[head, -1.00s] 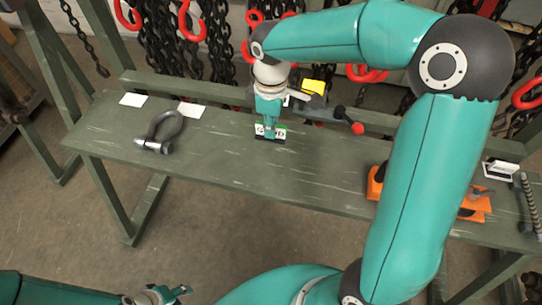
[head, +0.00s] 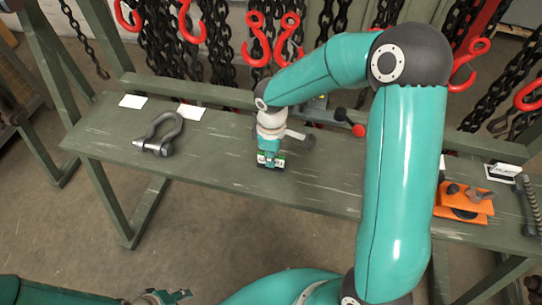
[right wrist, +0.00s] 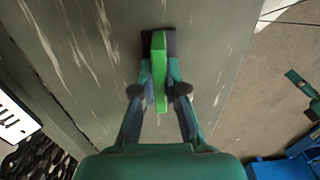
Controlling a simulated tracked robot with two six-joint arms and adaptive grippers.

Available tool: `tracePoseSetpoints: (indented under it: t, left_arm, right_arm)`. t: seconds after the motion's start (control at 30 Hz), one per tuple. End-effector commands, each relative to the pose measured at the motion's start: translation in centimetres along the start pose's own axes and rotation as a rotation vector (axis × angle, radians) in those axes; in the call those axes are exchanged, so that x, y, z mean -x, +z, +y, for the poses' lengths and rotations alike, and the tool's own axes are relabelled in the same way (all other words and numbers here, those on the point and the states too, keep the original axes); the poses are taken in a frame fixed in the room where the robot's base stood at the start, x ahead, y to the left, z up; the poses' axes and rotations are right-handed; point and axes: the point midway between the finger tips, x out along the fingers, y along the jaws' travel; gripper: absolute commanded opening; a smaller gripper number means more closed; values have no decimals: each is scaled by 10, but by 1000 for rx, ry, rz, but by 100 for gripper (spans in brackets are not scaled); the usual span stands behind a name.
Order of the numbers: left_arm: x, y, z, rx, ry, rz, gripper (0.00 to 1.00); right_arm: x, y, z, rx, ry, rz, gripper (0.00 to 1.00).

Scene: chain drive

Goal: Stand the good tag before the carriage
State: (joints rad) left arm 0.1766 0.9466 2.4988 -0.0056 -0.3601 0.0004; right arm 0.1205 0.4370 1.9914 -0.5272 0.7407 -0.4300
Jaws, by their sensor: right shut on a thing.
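My right gripper (head: 268,162) is shut on the green-edged tag (head: 281,163), near the middle of the bench. The tag's white face shows only in part between the fingers. In the right wrist view, the gripper (right wrist: 159,88) holds the tag's green edge (right wrist: 159,70), with a dark base (right wrist: 171,42) under it. I cannot tell whether the base touches the bench. An orange metal device (head: 462,204), possibly the carriage, sits at the bench's right part, well away from the tag. My left gripper (head: 166,297) is at the bottom edge; its fingers are unclear.
A grey shackle (head: 160,135) and two white cards (head: 132,101) (head: 190,112) lie on the left of the green bench (head: 215,150). Chains and red hooks (head: 257,40) hang behind. The front bench strip is clear.

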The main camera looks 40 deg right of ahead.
Motion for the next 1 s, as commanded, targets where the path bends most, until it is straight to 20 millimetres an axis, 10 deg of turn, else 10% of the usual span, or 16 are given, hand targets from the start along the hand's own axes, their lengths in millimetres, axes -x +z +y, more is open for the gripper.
tracePoseSetpoints:
  t: [0.17, 0.2, 0.33, 0.73, 1.0]
  left_arm:
    - [-3, 0, -1, 0, 0, 0, 40]
    - [-2, 0, -1, 0, 0, 0, 40]
    - [-2, 0, 0, 0, 0, 0, 40]
    - [1, 0, 0, 0, 0, 0, 40]
    - [4, 0, 2, 0, 0, 0, 40]
  right_arm:
    - [-3, 0, 0, 0, 0, 0, 0]
    - [-2, 0, 0, 0, 0, 0, 18]
    - [-1, 0, 0, -1, 0, 0, 37]
    - [5, 0, 1, -2, 2, 2, 37]
    - [48, -1, 2, -1, 6, 5, 37]
